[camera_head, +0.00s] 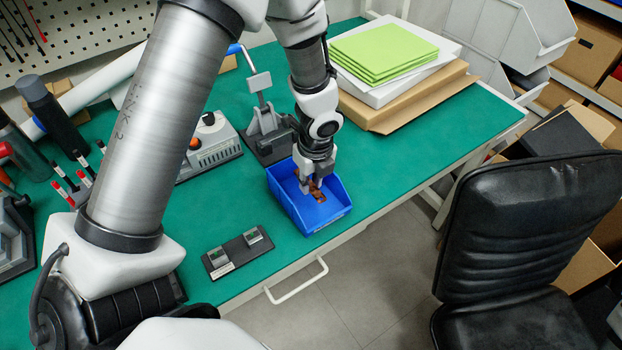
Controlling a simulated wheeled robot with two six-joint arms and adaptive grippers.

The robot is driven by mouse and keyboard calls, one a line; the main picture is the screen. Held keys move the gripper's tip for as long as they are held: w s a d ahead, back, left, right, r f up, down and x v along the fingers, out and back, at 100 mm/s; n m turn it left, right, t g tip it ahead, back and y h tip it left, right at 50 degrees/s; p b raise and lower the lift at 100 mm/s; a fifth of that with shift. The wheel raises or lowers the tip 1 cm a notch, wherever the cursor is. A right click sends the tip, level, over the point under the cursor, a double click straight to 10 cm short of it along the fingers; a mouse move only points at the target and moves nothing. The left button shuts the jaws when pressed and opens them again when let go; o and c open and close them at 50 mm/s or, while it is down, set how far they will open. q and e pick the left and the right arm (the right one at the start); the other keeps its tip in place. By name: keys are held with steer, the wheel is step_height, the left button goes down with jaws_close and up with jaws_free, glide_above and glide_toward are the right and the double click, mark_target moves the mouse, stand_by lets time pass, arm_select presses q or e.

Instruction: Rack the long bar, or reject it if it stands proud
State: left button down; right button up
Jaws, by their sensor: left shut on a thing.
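My left gripper (311,184) points down into the blue bin (331,213) and is shut on a copper bar (318,196). The bar's lower part shows at the fingertips, inside the bin walls. The fingers hide much of it, so I cannot tell its full length or whether it touches the bin floor. Other copper pieces may lie beside it, but they are too small to tell apart. A dark flat fixture (238,253) with two small raised blocks lies on the green mat to the left of the bin. My right gripper is not in view.
A grey upright clamp-like device (268,135) stands behind the bin, and a grey box with an orange knob (212,147) is left of it. Green sheets (384,50) lie on boxes at the back. The green mat (420,130) is clear to the right.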

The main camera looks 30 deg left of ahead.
arm_select(q)
steer(key=shift+f+b, duration=0.4)
steer(key=shift+f, duration=0.3)
steer(key=c, duration=0.9)
jaws_free()
steer(key=shift+c, duration=0.2)
steer(key=shift+r+p, duration=1.5)
steer(key=shift+p, duration=0.3)
